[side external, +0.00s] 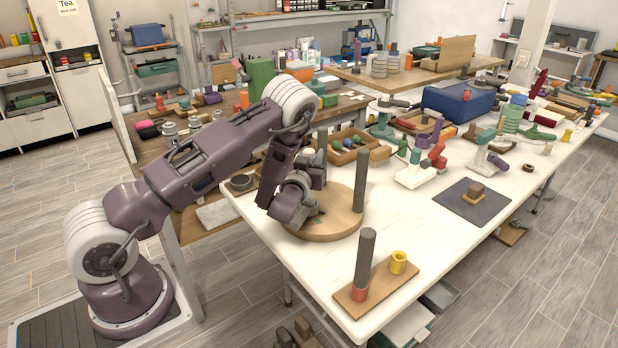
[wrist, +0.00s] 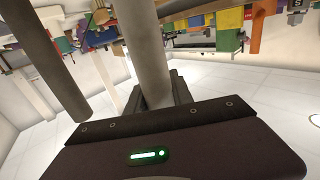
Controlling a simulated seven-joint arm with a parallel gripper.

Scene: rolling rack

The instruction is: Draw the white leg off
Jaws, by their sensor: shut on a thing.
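A pale grey-white leg (wrist: 150,50) runs up from between the jaws of my gripper (wrist: 165,98) in the wrist view. The gripper is shut around it. A dark grey leg (wrist: 42,55) stands apart to its left. In the side external view, a round wooden seat (side external: 338,232) lies on the white table with a dark leg (side external: 360,180) upright at its right edge. My wrist is low over the seat's left side and hides the jaws and the white leg there. I cannot tell whether the white leg still touches the seat.
In front, a wooden board (side external: 345,299) bears a dark post (side external: 366,258) with a red base and a yellow cup (side external: 398,262). An open box of small parts (side external: 347,150) lies behind the seat.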

